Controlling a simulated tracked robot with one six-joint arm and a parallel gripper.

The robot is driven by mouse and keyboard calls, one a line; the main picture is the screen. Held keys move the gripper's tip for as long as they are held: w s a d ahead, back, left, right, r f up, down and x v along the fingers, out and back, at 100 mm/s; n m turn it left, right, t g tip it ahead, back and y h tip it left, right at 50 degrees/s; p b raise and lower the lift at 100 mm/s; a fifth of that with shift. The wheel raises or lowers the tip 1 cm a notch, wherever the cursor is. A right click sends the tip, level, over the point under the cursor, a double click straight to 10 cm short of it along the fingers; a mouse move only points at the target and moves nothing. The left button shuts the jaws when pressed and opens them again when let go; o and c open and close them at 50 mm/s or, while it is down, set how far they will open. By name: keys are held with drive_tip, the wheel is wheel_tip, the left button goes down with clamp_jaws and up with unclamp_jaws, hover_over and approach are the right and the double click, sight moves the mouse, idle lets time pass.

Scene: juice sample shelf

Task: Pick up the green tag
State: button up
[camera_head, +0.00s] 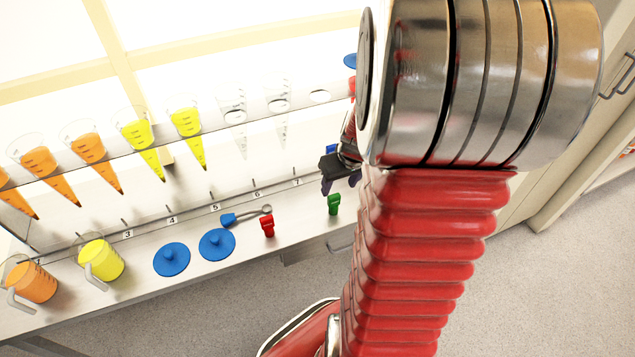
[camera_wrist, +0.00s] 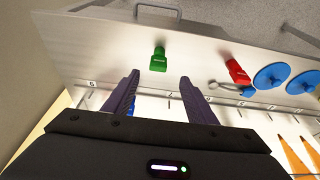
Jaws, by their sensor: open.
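The green tag (camera_head: 334,204) stands on the metal shelf near its front edge, right of the red tag. In the wrist view the green tag (camera_wrist: 158,60) lies beyond the fingertips, roughly in line with the gap between them. My gripper (camera_wrist: 160,78) is open, its two dark fingers apart with nothing held between them. In the head view my gripper (camera_head: 326,186) shows just behind and left of the green tag, partly hidden by my arm. A small blue item shows between the fingers in the wrist view, farther back on the shelf.
A red tag (camera_head: 267,226), a blue spoon (camera_head: 243,216) and two blue lids (camera_head: 172,259) stand or lie to the left. Yellow (camera_head: 101,258) and orange (camera_head: 34,282) jugs are farther left. Cones of juice hang in a rack (camera_head: 215,100) above. A drawer handle (camera_wrist: 158,11) sits below the shelf edge.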

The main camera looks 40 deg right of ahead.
sight(334, 197)
drive_tip(key=shift+d+f, duration=0.1)
drive_tip(key=shift+f, duration=0.05)
drive_tip(key=shift+x, duration=4.25)
drive_tip(key=shift+w, duration=0.1)
drive_tip(key=shift+x, duration=2.6)
drive_tip(key=shift+w+d, duration=0.1)
drive_tip(key=shift+c, duration=0.3)
drive_tip(key=c, duration=1.1)
